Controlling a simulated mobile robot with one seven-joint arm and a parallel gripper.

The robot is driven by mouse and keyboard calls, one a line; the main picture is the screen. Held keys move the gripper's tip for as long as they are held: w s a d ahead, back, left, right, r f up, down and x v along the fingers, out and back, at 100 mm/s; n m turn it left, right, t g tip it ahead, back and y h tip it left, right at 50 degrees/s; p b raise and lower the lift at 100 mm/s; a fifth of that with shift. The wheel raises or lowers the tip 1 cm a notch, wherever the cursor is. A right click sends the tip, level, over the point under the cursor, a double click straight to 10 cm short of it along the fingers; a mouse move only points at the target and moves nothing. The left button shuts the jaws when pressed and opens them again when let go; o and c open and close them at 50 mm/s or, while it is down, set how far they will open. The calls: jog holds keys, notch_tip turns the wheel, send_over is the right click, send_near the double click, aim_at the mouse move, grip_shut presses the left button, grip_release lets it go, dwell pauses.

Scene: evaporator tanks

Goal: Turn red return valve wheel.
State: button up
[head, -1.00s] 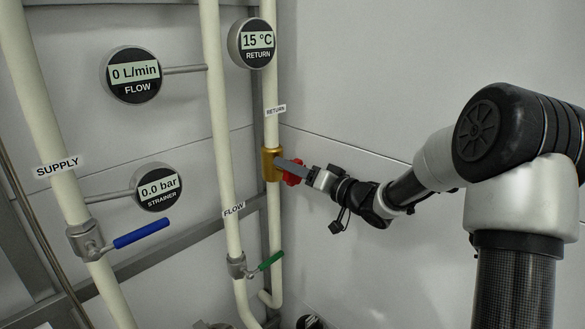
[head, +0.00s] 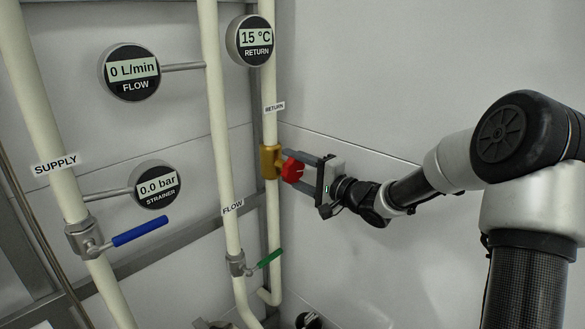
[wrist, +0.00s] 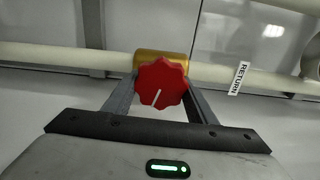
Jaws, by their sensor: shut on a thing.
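The red return valve wheel (head: 293,170) sits on a brass valve body (head: 270,161) on the return pipe. In the wrist view the wheel (wrist: 161,88) is scalloped, with a white mark pointing down and slightly left. The brass body (wrist: 160,58) shows behind it. My gripper (head: 300,165) reaches in from the right, with its fingers on either side of the wheel. In the wrist view my gripper (wrist: 160,92) has one finger left and one right of the wheel, shut on it.
A RETURN gauge (head: 251,40) reads 15 °C above the valve. The flow pipe (head: 222,130) runs close on the left, with a green lever (head: 270,258) below. A blue lever (head: 140,231) is on the supply pipe. Bare wall (head: 370,80) lies to the right.

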jog(key=m, duration=0.7)
jog(key=shift+f, duration=0.3)
jog(key=m, duration=0.5)
jog(key=shift+s+f, duration=0.1)
jog(key=shift+s, duration=0.05)
jog(key=m, duration=0.9)
jog(key=shift+s+a, duration=0.25)
jog(key=shift+a, duration=0.05)
jog(key=m, duration=0.6)
jog(key=shift+s+a+m, duration=0.1)
jog(key=shift+a+m, duration=0.1)
jog(key=shift+m, duration=0.1)
jog(key=o, duration=1.1)
jog(key=shift+c, duration=0.2)
